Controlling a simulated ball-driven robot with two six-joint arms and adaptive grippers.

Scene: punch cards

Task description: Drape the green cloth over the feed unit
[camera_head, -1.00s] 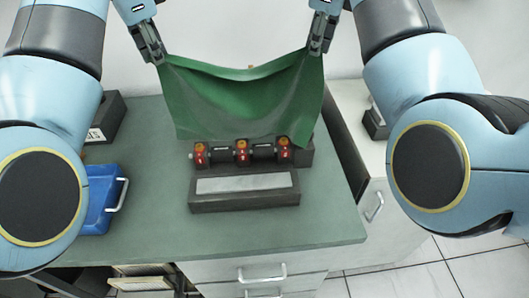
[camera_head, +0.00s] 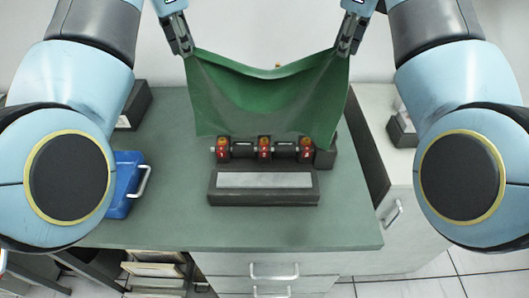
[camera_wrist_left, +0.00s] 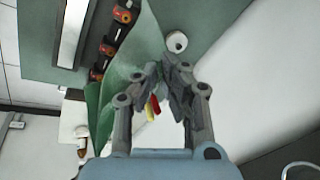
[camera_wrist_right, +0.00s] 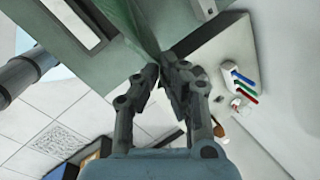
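The green cloth (camera_head: 265,98) hangs stretched between my two grippers, sagging in the middle. My left gripper (camera_head: 186,50) is shut on its upper left corner, and my right gripper (camera_head: 343,52) is shut on its upper right corner. The cloth's lower edge hangs at the back of the feed unit (camera_head: 264,180), a dark block with a pale plate and a row of orange and red parts. The unit's front is uncovered; its rear is partly hidden by the cloth. In the left wrist view the fingers (camera_wrist_left: 160,78) pinch the cloth edge; the right wrist view shows the other fingers (camera_wrist_right: 165,70) close together on it.
A blue box (camera_head: 127,184) with a pale handle is at the left of the green worktop (camera_head: 290,230). A dark box (camera_head: 134,106) stands behind it. A dark holder (camera_head: 401,130) is on the right cabinet. The worktop's front is clear.

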